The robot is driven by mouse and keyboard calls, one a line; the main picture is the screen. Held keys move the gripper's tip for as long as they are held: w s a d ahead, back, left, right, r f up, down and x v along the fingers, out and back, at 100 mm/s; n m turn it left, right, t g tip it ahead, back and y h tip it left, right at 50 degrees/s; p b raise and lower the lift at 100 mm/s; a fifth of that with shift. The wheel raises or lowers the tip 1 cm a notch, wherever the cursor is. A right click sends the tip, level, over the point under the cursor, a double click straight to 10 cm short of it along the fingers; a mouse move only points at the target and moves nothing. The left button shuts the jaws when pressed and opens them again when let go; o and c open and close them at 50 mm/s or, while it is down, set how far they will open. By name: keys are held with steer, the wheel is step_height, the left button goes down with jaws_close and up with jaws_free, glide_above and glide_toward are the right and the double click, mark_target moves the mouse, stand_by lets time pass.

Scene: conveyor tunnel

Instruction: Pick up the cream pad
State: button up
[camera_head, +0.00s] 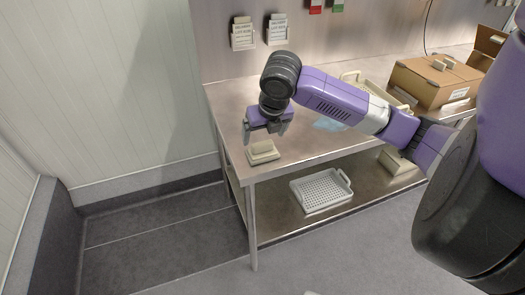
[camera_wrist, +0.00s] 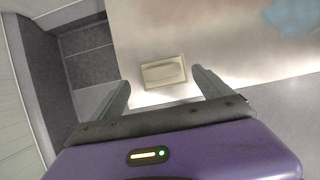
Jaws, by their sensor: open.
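The cream pad (camera_head: 263,152) lies flat near the left front corner of the steel table (camera_head: 228,105). It looks like a small cream block with a raised oblong top. In the wrist view the pad (camera_wrist: 164,72) lies on the tabletop just beyond the fingertips, between their lines. My gripper (camera_head: 264,134) is above the pad, pointing down, with its fingers apart and nothing between them. In the wrist view my gripper (camera_wrist: 160,83) shows one finger to each side of the pad, apart from it.
A blue cloth (camera_head: 328,124) lies behind my forearm on the table. A cardboard box (camera_head: 436,82) and a cream tray (camera_head: 352,77) stand toward the right. A white perforated basket (camera_head: 321,190) sits on the lower shelf. The table's left edge drops to open floor.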

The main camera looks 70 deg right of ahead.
mark_target(262, 143)
steer(key=shift+p+x, duration=0.55)
steer(key=shift+x, duration=2.55)
steer(key=shift+s, duration=0.2)
steer(key=c, duration=1.2)
steer(key=shift+o, duration=0.2)
steer(key=shift+r, duration=0.1)
step_height(262, 143, up, 20)
steer(key=b, duration=0.1)
